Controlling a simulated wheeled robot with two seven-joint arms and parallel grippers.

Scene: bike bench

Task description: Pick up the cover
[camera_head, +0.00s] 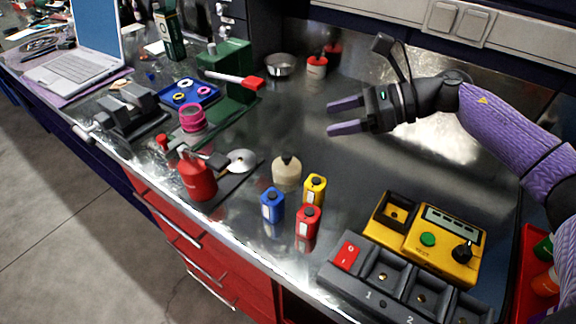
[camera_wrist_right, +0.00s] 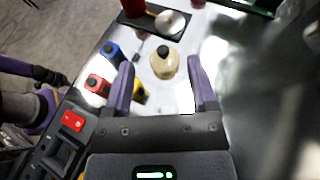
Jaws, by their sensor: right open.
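I cannot tell for sure which thing is the cover. A pale round disc (camera_head: 240,160) lies on a dark mat beside the red canister, left of centre in the head view; it also shows at the top of the right wrist view (camera_wrist_right: 170,21). My right gripper (camera_head: 332,117) is open and empty above the bench, its two purple fingers pointing left in the head view. In the right wrist view a cream bottle (camera_wrist_right: 165,64) shows between the fingertips, some way beyond them. My left gripper is not seen.
Blue (camera_head: 272,205), yellow (camera_head: 314,188) and red (camera_head: 307,222) blocks stand near the front edge, by the cream bottle (camera_head: 287,172). A grey charger (camera_head: 335,275) and yellow tester (camera_head: 449,245) are at the lower right. A green box (camera_head: 226,62) stands behind.

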